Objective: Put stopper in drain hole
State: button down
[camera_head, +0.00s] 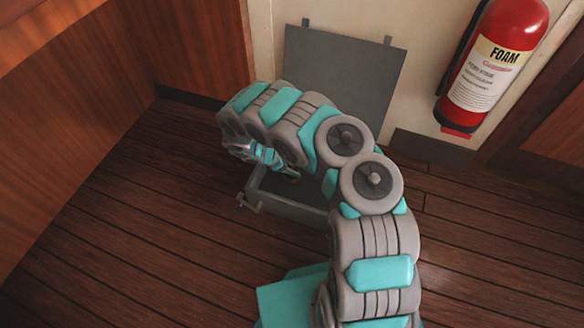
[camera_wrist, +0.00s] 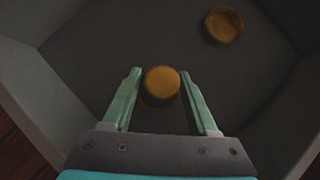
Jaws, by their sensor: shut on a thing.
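The stopper (camera_wrist: 161,81), a round yellow-brown piece, is between the two green fingers of my gripper (camera_wrist: 160,77) in the wrist view. My gripper is shut on it, inside a grey open box. The drain hole (camera_wrist: 223,25) shows as a brass-coloured ring with a darker middle in the box floor, ahead and to the right of the stopper, apart from it. In the head view my gripper (camera_head: 288,172) reaches down into the grey box (camera_head: 295,209); my arm hides much of the box, and I cannot make out the stopper or drain hole there.
The box's walls (camera_wrist: 40,85) rise around my gripper in the wrist view. Its grey lid (camera_head: 340,70) stands open against the wall. A red fire extinguisher (camera_head: 497,60) hangs at the right. Wooden panels (camera_head: 110,85) stand at the left. The plank floor (camera_head: 150,230) is clear.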

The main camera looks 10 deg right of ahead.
jog(key=shift+f+b, duration=0.45)
jog(key=shift+f, duration=0.15)
jog(key=shift+c, duration=2.2)
grip_release()
jog(key=shift+r, duration=0.1)
jog(key=w+p+v, duration=0.1)
jog(key=p+v, duration=0.6)
jog(key=v, duration=0.4)
jog(key=shift+s, duration=0.5)
